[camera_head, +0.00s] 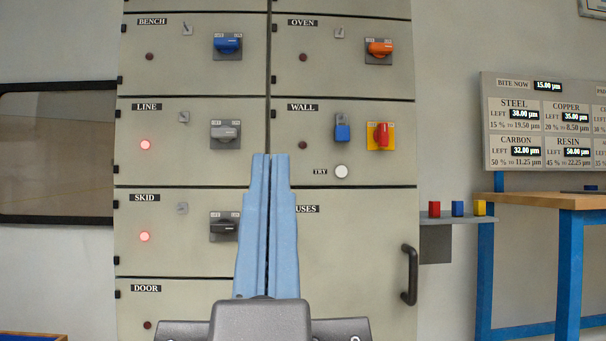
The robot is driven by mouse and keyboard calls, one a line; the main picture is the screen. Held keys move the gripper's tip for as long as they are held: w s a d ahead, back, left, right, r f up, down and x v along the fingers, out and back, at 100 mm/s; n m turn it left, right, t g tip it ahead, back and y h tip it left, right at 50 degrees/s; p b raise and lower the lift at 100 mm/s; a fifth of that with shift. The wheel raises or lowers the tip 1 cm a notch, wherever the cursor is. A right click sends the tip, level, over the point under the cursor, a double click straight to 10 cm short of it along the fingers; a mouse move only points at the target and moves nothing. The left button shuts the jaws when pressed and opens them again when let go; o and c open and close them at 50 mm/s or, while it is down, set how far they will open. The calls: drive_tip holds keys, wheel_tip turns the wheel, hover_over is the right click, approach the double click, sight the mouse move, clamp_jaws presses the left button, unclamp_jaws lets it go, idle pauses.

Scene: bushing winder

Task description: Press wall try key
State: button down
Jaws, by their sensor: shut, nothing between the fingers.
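The TRY key (341,172) is a round white button at the bottom of the WALL panel (390,172), just right of its TRY label (320,172). My gripper (270,156) points at the cabinet with its two pale blue fingers together and nothing between them. In the picture its tips lie left of the key and slightly higher, apart from it. The gap in depth to the panel cannot be told. The WALL panel also has a red rotary switch (382,135) on a yellow plate, a blue padlock (342,132) and a dark lamp (303,145).
Other switches stick out nearby: LINE grey (225,132), SKID black (224,227), BENCH blue (227,45) and OVEN orange (379,48). A black door handle (409,275) projects at the lower right. A shelf (455,217) with coloured blocks and a wooden bench (560,199) stand right.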

idle(0.3)
wheel_tip(320, 180, up, 22)
drive_tip(key=p, duration=2.1)
drive_tip(key=shift+f+p, duration=0.15)
drive_tip(key=shift+p, duration=0.2)
